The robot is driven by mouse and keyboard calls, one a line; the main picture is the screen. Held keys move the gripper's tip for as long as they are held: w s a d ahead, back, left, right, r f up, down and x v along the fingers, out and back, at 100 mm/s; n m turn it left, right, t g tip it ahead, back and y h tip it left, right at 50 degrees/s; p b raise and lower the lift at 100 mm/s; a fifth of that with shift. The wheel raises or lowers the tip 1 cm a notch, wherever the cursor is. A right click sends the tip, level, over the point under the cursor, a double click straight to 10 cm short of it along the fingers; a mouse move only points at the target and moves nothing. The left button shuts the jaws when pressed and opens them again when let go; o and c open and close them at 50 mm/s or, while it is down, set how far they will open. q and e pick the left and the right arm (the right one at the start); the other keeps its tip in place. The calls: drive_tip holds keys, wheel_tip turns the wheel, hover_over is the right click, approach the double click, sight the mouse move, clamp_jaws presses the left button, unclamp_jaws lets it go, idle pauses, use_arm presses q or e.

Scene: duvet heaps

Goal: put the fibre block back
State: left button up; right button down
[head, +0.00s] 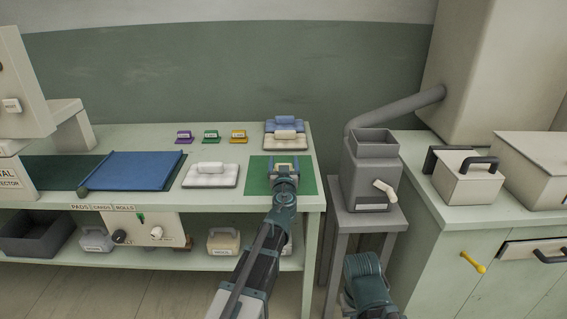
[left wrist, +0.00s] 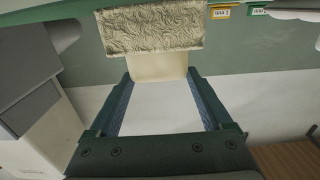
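My left gripper (head: 285,168) is over the green mat (head: 256,182) at the right end of the bench. In the left wrist view my left gripper's two fingers (left wrist: 160,88) have a cream handle filling the gap between their tips. The handle belongs to a block with a crinkled beige face (left wrist: 152,28), which I take to be the fibre block. In the head view the gripper mostly hides this block. I cannot tell whether it touches the mat. My right arm's end (head: 368,283) is low at the front; its fingertips are hidden.
A white handled block (head: 210,179) lies left of the mat. Stacked blue and cream blocks (head: 284,131) stand behind it. Purple (head: 184,136), green (head: 211,136) and yellow (head: 238,136) tags stand at the back. A grey machine (head: 370,168) stands right of the bench.

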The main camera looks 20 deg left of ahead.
use_arm(q)
drive_tip(key=shift+o, duration=1)
drive_tip(key=shift+w, duration=0.1)
drive_tip(key=shift+r, duration=0.15)
drive_tip(key=shift+r+p, duration=0.55)
drive_tip(key=shift+p, duration=0.15)
drive_tip(key=v, duration=1.2)
